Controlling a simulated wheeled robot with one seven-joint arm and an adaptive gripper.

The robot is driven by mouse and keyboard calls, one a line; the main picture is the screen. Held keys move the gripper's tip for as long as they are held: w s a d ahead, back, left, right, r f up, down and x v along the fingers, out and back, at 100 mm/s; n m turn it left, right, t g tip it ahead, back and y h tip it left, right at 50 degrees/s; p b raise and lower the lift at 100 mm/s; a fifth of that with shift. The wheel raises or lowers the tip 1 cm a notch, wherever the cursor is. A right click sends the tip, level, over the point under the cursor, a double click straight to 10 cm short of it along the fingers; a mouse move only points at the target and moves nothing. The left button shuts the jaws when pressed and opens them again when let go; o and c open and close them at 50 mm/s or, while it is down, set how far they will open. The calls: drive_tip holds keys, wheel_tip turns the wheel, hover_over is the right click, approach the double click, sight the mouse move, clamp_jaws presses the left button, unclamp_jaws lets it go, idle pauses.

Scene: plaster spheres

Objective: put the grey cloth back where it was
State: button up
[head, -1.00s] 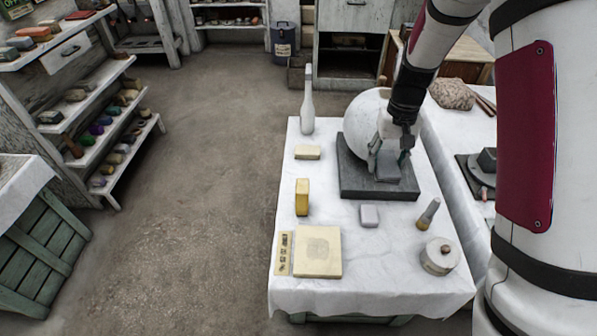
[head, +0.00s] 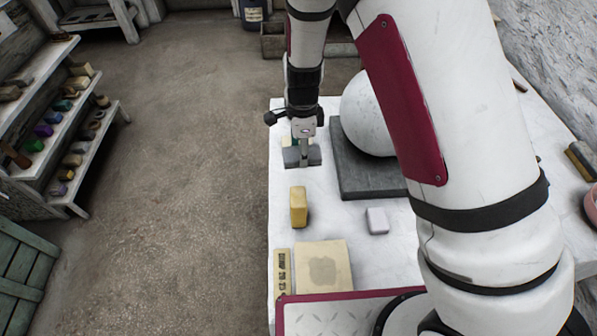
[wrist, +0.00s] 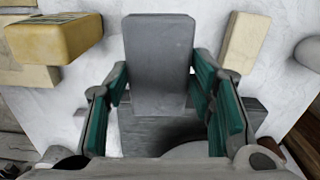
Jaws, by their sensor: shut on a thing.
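My gripper (head: 303,150) is shut on the grey cloth (head: 290,158), which looks like a stiff, flat grey piece. It is over the left part of the white-covered table (head: 335,222), left of the dark grey slab (head: 370,182). In the wrist view the cloth (wrist: 160,60) stands between the two green-padded fingers. I cannot tell how high it is above the table. The white plaster sphere (head: 366,118) sits on the slab, partly hidden by my arm. A pale block (wrist: 243,42) lies beside the cloth in the wrist view; the gripper mostly hides it in the head view.
A yellow block (head: 298,206) stands close in front of my gripper, and shows at upper left in the wrist view (wrist: 55,38). A small light grey block (head: 377,221), a beige square board (head: 323,268) and a lettered strip (head: 283,272) lie nearer. The table's left edge is close.

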drive_tip(key=shift+w+a+f, duration=0.15)
drive_tip(key=shift+a+f, duration=0.05)
drive_tip(key=shift+f, duration=0.1)
drive_tip(key=shift+m, duration=0.4)
wheel_tip(320, 180, down, 10)
drive_tip(key=shift+w+a+b, duration=0.1)
drive_tip(key=shift+b, duration=1.1)
drive_tip(key=shift+f, duration=0.15)
drive_tip(key=o, duration=1)
wheel_tip(320, 180, up, 12)
drive_tip(key=p, duration=0.2)
drive_tip(key=shift+r+p, duration=0.2)
drive_tip(key=shift+p, duration=0.1)
drive_tip(key=shift+r, duration=0.1)
